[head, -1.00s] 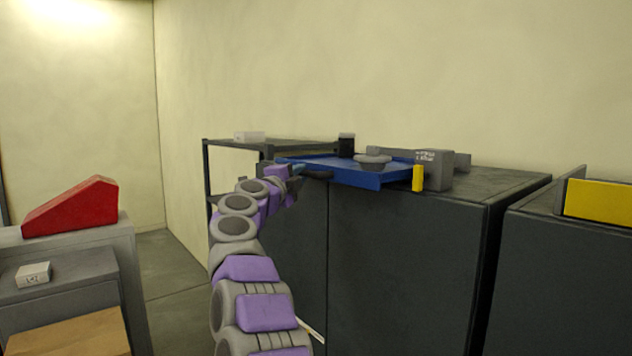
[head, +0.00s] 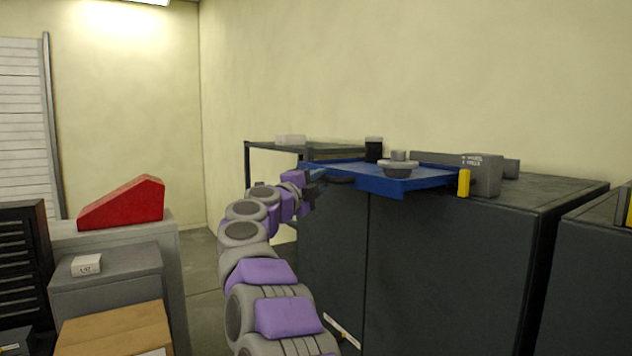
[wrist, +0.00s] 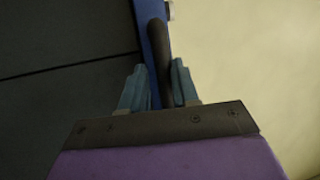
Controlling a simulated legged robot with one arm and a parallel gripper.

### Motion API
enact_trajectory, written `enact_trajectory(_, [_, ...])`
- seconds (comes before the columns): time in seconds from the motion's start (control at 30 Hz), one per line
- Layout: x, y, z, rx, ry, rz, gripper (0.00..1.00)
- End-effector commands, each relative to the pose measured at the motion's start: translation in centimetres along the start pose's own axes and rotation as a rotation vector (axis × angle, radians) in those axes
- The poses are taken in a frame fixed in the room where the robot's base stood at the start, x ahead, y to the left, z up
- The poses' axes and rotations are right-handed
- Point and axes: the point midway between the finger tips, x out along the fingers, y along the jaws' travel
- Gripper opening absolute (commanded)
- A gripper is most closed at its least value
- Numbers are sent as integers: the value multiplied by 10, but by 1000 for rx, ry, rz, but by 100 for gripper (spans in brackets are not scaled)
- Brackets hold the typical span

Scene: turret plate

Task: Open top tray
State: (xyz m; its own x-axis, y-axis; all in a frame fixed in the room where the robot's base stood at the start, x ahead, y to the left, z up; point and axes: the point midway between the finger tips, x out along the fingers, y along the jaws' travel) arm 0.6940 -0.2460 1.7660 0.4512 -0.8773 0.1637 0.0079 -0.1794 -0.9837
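The blue tray (head: 383,184) sits at the top of the dark cabinet (head: 440,255) and sticks out past its front edge. A grey round piece (head: 398,169) and a black cup-like object (head: 374,149) ride on it. A dark bar handle (head: 341,180) is at its front; it also shows in the wrist view (wrist: 158,45), beside the blue tray edge (wrist: 148,50). My gripper (head: 318,182) is at this handle. In the wrist view its two fingers (wrist: 159,88) are on either side of the handle, closed around it.
A grey housing (head: 484,174) and a yellow block (head: 463,183) are at the right of the tray. Behind is a dark shelf (head: 300,150) with a pale box (head: 291,140). At left, a red wedge (head: 125,203), grey cabinet (head: 105,275) and cardboard box (head: 115,330) stand across a floor gap.

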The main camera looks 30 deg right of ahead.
Motion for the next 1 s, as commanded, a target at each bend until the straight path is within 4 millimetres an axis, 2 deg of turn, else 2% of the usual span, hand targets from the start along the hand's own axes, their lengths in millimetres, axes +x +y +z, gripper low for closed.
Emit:
enact_trajectory(0.33, [-2,-3,0,1,-1,-5,31])
enact_trajectory(0.47, [-8,-4,0,1,-3,-6,31])
enact_trajectory(0.67, [-37,-2,0,-1,-5,-7,31])
enact_trajectory(1.0, [-111,-1,2,0,-5,-4,31])
